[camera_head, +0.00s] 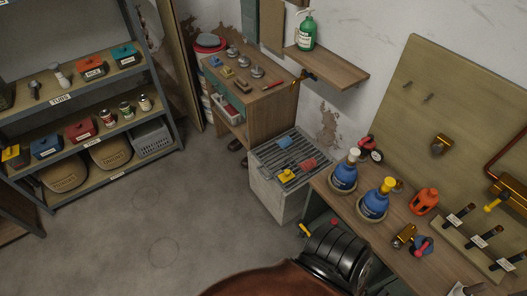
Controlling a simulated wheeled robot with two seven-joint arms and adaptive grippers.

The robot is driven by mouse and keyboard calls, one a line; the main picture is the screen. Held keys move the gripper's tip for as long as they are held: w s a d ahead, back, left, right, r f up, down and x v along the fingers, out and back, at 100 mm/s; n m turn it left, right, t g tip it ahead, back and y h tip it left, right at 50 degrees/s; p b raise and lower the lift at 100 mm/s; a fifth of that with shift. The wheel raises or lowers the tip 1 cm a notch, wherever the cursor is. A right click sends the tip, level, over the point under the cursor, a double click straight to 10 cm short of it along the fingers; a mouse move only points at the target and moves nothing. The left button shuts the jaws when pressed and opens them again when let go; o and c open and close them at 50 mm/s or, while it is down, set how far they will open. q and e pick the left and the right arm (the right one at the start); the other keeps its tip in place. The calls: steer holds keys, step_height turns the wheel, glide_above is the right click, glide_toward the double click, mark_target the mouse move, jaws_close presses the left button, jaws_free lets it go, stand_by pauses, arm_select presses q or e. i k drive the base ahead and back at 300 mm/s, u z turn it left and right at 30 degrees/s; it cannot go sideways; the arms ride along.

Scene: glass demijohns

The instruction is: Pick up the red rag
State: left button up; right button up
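A small red folded piece (308,163), which looks like the red rag, lies on the slatted top of a pale box (264,192) near the middle of the head view. A blue piece (284,142) lies behind it to the left. A yellow piece (286,175) lies in front of it to the left. The red piece appears apart from both and uncovered. I cannot make out either of my grippers in this view, and nothing is touching the red piece.
Right of the box, a workbench carries two blue demijohns (344,176) (373,204) and an orange jug (425,201). A wooden cabinet (273,101) stands behind. A black ribbed object (336,252) and a brown rounded surface (265,283) are in front. Floor at left is clear.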

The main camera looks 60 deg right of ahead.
mark_target(309, 165)
steer(key=z, duration=0.15)
steer(key=i, duration=1.2)
steer(key=z, duration=1.3)
steer(key=i, duration=0.8)
steer(key=z, duration=1)
